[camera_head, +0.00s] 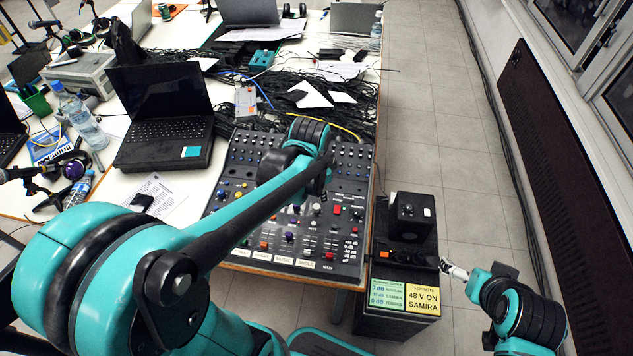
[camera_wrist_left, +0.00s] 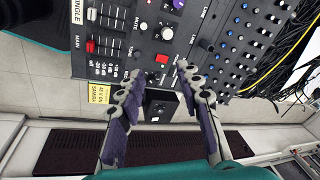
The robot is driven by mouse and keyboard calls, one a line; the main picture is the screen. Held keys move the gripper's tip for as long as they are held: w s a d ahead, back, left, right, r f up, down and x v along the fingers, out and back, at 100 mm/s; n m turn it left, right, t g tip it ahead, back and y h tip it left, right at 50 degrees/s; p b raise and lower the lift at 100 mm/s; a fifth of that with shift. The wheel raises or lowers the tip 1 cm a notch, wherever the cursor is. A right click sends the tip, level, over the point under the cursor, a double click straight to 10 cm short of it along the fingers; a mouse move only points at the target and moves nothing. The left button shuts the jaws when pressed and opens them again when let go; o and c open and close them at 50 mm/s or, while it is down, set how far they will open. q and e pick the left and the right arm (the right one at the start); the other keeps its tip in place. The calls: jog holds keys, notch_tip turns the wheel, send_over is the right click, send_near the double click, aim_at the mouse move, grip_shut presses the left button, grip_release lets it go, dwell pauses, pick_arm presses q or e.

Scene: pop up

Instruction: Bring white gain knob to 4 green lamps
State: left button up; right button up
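The mixing console (camera_head: 225,215) lies on the table's front part, covered with small knobs, buttons and faders. In the left wrist view a pale, whitish knob (camera_wrist_left: 167,33) stands on the panel beyond my fingers; I cannot read its label. A meter scale with dB marks (camera_wrist_left: 103,69) is near the panel edge; any lit green lamps are too small to make out. My left gripper (camera_wrist_left: 160,85) is open over the panel's edge, with nothing between its fingers. In the head view its arm hides part of the console. My right gripper (camera_head: 453,269) is beside the black box, its fingers unclear.
A black box (camera_head: 408,214) stands on a dark case right of the console, with green and yellow notes (camera_head: 424,297) on its front. A laptop (camera_head: 165,115), bottles (camera_head: 82,120) and tangled cables (camera_head: 285,90) fill the table's back and left. The floor at right is clear.

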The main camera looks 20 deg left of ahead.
aim_at(316, 206)
pick_arm(q)
jog(key=w+a+f+m+g+b, duration=0.1)
jog(key=f+m, duration=0.1)
jog(key=f, duration=0.3)
jog(key=w+a+f+m+g+b, duration=0.1)
jog(key=w+f+m, duration=0.1)
jog(key=f, duration=0.3)
jog(key=w+a+f+m+b, duration=0.1)
jog(key=f+m, duration=0.1)
jog(key=f, duration=0.4)
jog(key=shift+w+f+g+b, duration=0.1)
jog(key=shift+w+g+b, duration=0.25)
jog(key=shift+g+b, duration=0.05)
jog(key=shift+f, duration=0.2)
jog(key=shift+c, duration=1)
jog(key=shift+r, duration=0.15)
jog(key=c, duration=0.4)
jog(key=shift+c, duration=0.2)
